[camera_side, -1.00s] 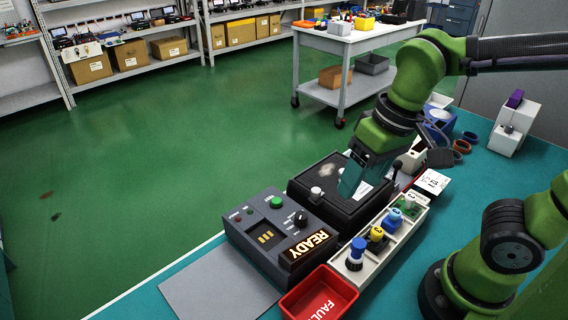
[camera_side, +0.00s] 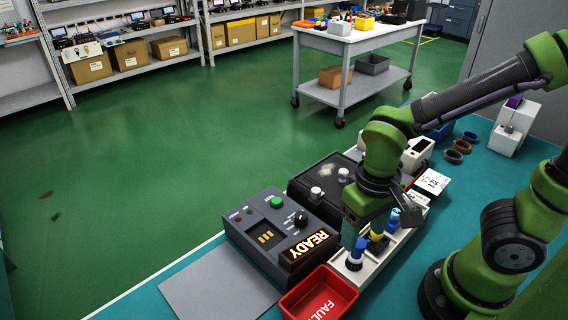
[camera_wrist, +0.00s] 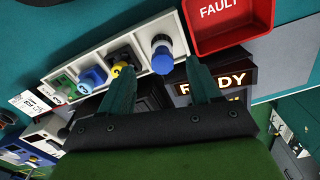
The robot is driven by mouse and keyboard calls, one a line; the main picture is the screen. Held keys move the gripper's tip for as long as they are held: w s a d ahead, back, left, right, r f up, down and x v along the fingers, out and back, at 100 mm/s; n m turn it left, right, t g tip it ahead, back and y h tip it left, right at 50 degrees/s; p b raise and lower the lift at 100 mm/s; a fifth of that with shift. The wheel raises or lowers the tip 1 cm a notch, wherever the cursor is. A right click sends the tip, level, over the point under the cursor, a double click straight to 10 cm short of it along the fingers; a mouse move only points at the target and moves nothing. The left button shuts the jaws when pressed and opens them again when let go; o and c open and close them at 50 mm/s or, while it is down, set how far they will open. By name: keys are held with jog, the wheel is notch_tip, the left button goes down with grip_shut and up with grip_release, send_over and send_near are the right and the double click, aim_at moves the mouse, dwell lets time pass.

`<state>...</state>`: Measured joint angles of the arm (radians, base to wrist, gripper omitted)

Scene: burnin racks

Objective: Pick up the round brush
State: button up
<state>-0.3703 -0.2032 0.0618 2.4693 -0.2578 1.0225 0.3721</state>
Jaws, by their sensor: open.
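No object shows clear bristles, so I cannot tell for certain which is the round brush. A white compartment tray (camera_side: 378,266) holds several upright pieces in a row. The end piece is a round blue-topped one (camera_side: 356,254), also in the wrist view (camera_wrist: 162,60). Beside it are a yellow piece (camera_side: 378,243), a smaller blue piece (camera_side: 393,219) and a green one (camera_wrist: 62,83). My gripper (camera_side: 352,232) is open and points down over the tray's near end. In the wrist view its fingertips (camera_wrist: 158,76) lie either side of the round blue piece, which appears beyond them and not gripped.
A red FAULT bin (camera_side: 318,292) adjoins the tray's near end. A grey control box (camera_side: 272,232) with a lit READY sign and a black box (camera_side: 316,183) stand left of the tray. A grey mat (camera_side: 220,288) lies bare at the front left.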

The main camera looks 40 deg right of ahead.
aim_at(359, 242)
notch_tip(359, 242, down, 5)
jog(key=shift+w+a+f, duration=0.1)
jog(key=shift+f, duration=0.05)
jog(key=c, duration=1.1)
